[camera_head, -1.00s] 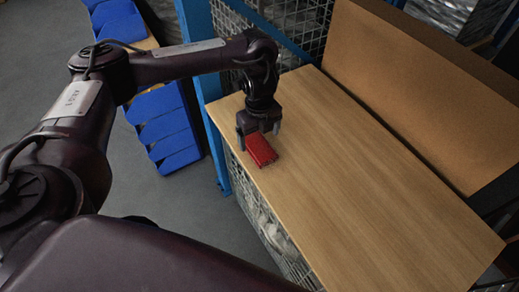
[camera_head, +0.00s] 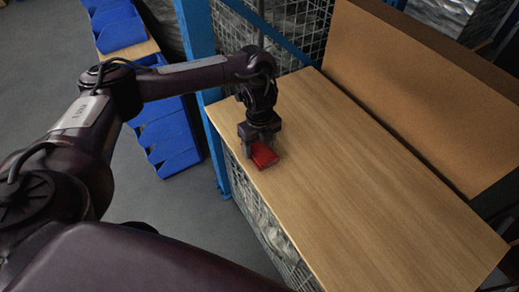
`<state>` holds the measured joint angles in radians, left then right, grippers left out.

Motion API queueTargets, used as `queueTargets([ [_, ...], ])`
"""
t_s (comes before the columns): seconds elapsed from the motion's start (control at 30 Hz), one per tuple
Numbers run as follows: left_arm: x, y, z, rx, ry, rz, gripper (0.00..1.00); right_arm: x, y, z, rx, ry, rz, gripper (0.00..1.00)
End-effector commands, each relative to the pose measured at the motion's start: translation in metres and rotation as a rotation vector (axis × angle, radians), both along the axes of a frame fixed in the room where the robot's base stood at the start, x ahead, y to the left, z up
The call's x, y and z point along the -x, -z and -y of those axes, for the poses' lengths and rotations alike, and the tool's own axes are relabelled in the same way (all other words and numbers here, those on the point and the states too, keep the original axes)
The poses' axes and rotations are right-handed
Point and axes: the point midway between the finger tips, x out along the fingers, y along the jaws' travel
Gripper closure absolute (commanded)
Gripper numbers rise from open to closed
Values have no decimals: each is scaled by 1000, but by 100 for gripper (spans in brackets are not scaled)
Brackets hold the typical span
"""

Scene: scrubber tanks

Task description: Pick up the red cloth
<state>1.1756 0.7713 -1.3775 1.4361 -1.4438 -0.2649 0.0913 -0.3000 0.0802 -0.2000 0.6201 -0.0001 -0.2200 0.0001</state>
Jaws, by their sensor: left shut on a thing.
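The red cloth (camera_head: 264,156) is a small folded block at the left end of the wooden tabletop (camera_head: 350,180), near its front-left edge. My left gripper (camera_head: 262,150) points down over it, with its fingers at the cloth's sides, shut on it. Part of the cloth is hidden by the fingers and the gripper body. The cloth appears to be at the tabletop; I cannot tell whether it is clear of the surface. My right gripper is not in view.
A blue post (camera_head: 202,70) and wire mesh (camera_head: 243,32) stand close behind and left of the gripper. A brown upright panel (camera_head: 420,85) lines the back of the table. Blue bins (camera_head: 165,125) stand at left. The rest of the tabletop is bare.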

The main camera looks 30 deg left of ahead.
Motion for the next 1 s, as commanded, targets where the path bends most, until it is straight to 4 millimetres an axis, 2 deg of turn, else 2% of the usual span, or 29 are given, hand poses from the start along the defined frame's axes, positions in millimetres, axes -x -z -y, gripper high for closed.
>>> queueTargets([
  [0.23, -1, -5, 0, 0, 0, 1, 63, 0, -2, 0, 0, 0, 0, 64],
  [0.37, -1, -18, 0, 0, 0, 4, 63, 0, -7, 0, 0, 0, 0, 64],
  [0.47, -2, -37, -1, -1, 1, 5, 63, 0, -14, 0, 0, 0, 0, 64],
  [0.8, -2, -132, -1, -3, 0, 7, 63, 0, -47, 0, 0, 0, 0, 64],
  [1.0, -1, -173, -1, -1, 0, 5, 63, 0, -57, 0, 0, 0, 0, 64],
])
